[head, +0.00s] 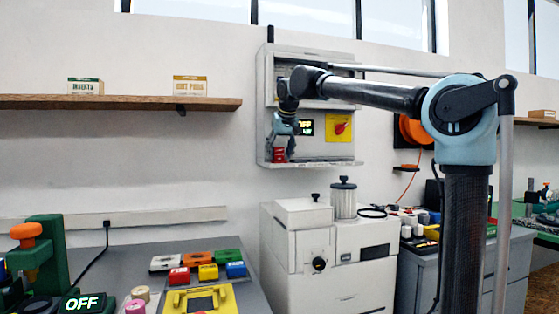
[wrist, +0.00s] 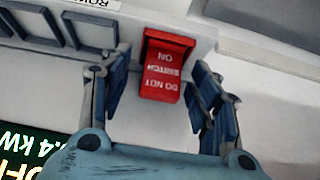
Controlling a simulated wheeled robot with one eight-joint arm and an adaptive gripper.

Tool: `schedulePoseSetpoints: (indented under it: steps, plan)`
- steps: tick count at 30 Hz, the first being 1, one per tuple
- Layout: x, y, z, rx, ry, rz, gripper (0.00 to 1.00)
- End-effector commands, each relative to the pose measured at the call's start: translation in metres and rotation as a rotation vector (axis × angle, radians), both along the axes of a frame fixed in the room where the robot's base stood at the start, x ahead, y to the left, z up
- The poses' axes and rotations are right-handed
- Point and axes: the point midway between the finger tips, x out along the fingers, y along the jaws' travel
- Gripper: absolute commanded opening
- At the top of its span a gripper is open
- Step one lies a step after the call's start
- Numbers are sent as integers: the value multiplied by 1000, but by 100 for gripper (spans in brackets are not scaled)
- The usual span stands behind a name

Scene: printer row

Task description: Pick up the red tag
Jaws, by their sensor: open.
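The red tag (wrist: 161,68) hangs at the edge of a grey panel in the wrist view, with white lettering reading "DO NOT SWITCH ON" upside down. In the head view the red tag (head: 279,155) shows small at the lower left of the wall cabinet. My gripper (wrist: 163,105) is open, with one blue finger on each side of the tag. Gaps show between the tag and both fingers. In the head view my gripper (head: 281,140) is in front of the cabinet's lower left part and hides some of it.
The open wall cabinet (head: 262,110) has a yellow plate with a red rotary switch (head: 339,127) and a lit display (head: 306,128) right of my gripper. A white machine (head: 340,280) stands below. A wooden shelf (head: 120,102) is on the left. A bench with coloured blocks (head: 208,271) is lower left.

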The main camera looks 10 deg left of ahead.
Motion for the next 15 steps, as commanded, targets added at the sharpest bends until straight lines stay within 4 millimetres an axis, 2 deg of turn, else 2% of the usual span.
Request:
schedulePoseSetpoints:
  steps: [1,2,6,7,15]
  plan:
    - [0,0,0,0,0,0,57]
    - [0,0,0,0,0,0,52]
    - [0,0,0,0,0,0,23]
    - [0,1,0,0,0,1,20]
    - [-1,2,0,0,0,2,20]
